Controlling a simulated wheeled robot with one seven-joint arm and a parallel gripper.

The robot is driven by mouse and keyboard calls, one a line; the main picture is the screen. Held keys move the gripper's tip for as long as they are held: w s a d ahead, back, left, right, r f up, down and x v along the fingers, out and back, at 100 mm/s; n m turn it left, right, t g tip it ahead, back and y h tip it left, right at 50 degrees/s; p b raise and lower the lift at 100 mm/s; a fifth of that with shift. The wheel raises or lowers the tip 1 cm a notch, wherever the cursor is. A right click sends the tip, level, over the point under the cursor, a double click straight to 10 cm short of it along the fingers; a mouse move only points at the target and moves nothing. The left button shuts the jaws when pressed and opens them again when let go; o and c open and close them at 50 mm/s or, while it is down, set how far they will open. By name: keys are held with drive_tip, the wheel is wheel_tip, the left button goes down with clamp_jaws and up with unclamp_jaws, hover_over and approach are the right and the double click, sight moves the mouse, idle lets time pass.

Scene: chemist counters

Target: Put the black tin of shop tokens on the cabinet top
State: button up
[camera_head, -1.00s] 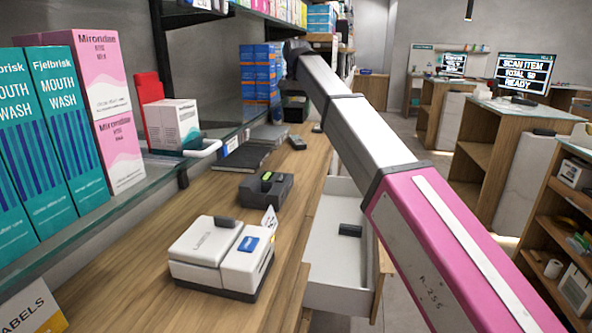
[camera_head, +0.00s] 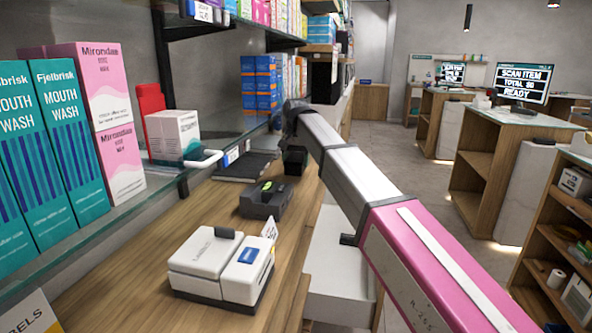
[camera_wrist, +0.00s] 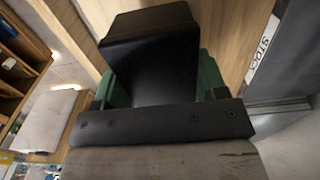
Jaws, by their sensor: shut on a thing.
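My gripper (camera_wrist: 158,78) is shut on the black tin (camera_wrist: 152,22), which sits between its green fingers in the wrist view. In the head view the tin (camera_head: 294,160) hangs dark below the far end of my arm, over the far part of the wooden counter top (camera_head: 130,275). I cannot tell whether it touches the wood. Which surface is the cabinet top is not clear; a wooden surface (camera_wrist: 235,35) shows close behind the tin in the wrist view.
A black device (camera_head: 265,200) and a white label printer (camera_head: 220,265) stand on the counter, with a dark flat item (camera_head: 243,166) behind. A glass shelf with mouthwash boxes (camera_head: 60,150) overhangs the left. A white drawer-like box (camera_head: 335,265) projects at the right. Aisle floor lies beyond.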

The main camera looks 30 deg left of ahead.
drive_tip(key=shift+f, duration=1.6)
drive_tip(key=shift+f, duration=0.1)
drive_tip(key=o, duration=1.2)
